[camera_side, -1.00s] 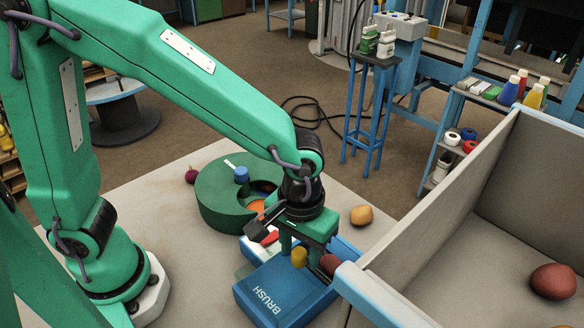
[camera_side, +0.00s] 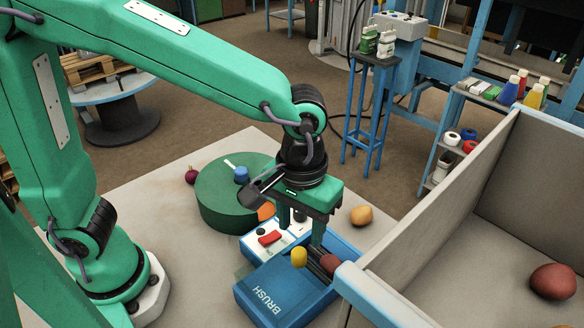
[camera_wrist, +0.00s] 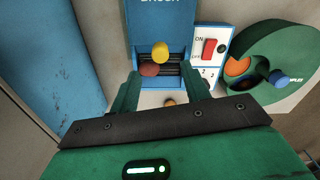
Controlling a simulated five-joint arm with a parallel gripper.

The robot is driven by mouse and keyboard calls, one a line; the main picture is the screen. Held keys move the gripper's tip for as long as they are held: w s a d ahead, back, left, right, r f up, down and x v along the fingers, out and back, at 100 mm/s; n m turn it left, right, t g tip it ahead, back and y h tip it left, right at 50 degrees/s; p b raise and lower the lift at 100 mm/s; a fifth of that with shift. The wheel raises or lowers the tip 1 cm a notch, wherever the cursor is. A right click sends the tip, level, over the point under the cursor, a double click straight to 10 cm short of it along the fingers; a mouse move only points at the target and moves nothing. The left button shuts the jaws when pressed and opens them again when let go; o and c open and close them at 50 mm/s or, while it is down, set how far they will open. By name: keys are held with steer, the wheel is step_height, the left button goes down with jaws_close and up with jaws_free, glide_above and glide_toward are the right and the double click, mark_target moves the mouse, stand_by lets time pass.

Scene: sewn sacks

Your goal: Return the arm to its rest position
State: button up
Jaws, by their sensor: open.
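My gripper (camera_side: 316,238) is open and empty, its green fingers pointing down above the back of the blue brush machine (camera_side: 270,293). In the wrist view the two fingers of my gripper (camera_wrist: 161,82) stand apart. A yellow rounded piece (camera_side: 299,257) and a red-brown one (camera_side: 329,264) are at the machine, beyond the fingertips. In the wrist view the yellow piece (camera_wrist: 160,52) and the red-brown piece (camera_wrist: 150,69) show at its dark slotted opening. My arm is bent and reaches out over the table.
A green drum with a blue knob (camera_side: 241,174) stands left of my gripper. A red switch (camera_side: 270,238) is on a white panel. An orange-brown piece (camera_side: 361,215) lies on the table (camera_side: 160,200). A high-walled grey bin (camera_side: 440,215) at right holds a red piece (camera_side: 552,281).

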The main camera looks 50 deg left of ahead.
steer(key=shift+r, duration=0.75)
steer(key=shift+a+r, duration=0.1)
steer(key=shift+a, duration=0.15)
steer(key=s+a+r+m+t, duration=0.1)
steer(key=s+a+r+t, duration=0.1)
steer(key=a, duration=0.8)
steer(key=s+a+r+m+t, duration=0.1)
steer(key=s+a+r+t, duration=0.2)
steer(key=a, duration=0.8)
steer(key=shift+r+m+t, duration=0.25)
steer(key=shift+m+t, duration=0.05)
